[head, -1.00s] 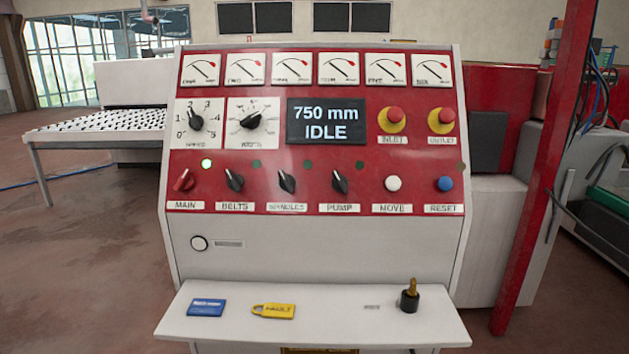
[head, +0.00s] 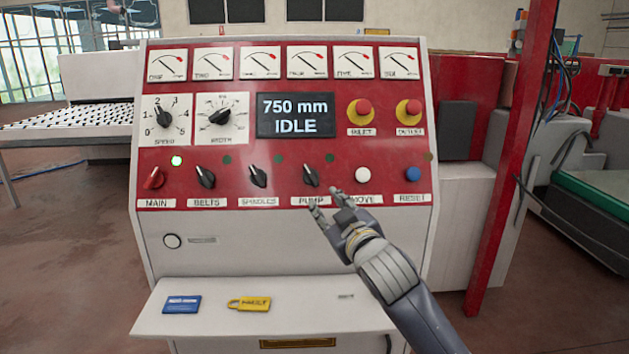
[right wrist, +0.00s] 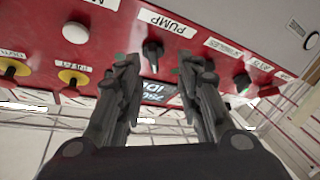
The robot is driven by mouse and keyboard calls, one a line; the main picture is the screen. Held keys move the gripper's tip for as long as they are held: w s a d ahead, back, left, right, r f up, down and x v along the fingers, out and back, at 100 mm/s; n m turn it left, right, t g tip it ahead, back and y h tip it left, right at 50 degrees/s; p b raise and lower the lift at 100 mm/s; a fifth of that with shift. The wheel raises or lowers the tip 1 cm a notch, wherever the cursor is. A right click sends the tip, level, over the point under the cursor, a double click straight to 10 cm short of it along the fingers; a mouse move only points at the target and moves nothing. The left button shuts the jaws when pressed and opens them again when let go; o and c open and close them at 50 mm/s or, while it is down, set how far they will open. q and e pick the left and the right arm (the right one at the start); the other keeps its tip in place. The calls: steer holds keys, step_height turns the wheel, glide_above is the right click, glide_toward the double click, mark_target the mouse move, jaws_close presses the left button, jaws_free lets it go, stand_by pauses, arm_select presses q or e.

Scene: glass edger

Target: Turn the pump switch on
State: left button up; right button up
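The pump switch (head: 311,175) is a black rotary knob above the PUMP label (head: 311,201) on the red panel (head: 330,185). Its pointer leans slightly to the upper left, and the small lamp (head: 329,158) at its upper right is dark. My right gripper (head: 324,201) is open and empty, just below and to the right of the knob. In the right wrist view the pump switch (right wrist: 152,52) shows between the two spread fingers (right wrist: 157,60), ahead of their tips; I see no contact. My left gripper is not in view.
The neighbouring spindles knob (head: 258,175) and white MOVE button (head: 362,175) are close on either side. The main switch's lamp (head: 176,161) is lit green. The display (head: 295,115) reads 750 mm IDLE. A shelf (head: 220,320) below holds a blue tag (head: 181,304) and yellow padlock-shaped tag (head: 249,304).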

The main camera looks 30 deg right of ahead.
mark_target(313, 179)
steer(key=p+x, duration=0.1)
steer(key=x, duration=0.2)
steer(key=r+p+x, duration=0.1)
steer(key=x, duration=0.2)
steer(key=r+p+x, duration=0.1)
steer(key=x, duration=0.2)
steer(key=shift+w+d+r, duration=0.1)
steer(key=shift+w+d, duration=0.05)
steer(key=shift+d, duration=0.2)
steer(key=shift+x, duration=0.85)
steer(key=shift+c, duration=0.5)
steer(key=c, duration=0.7)
steer(key=shift+s+r, duration=0.1)
steer(key=shift+s, duration=0.1)
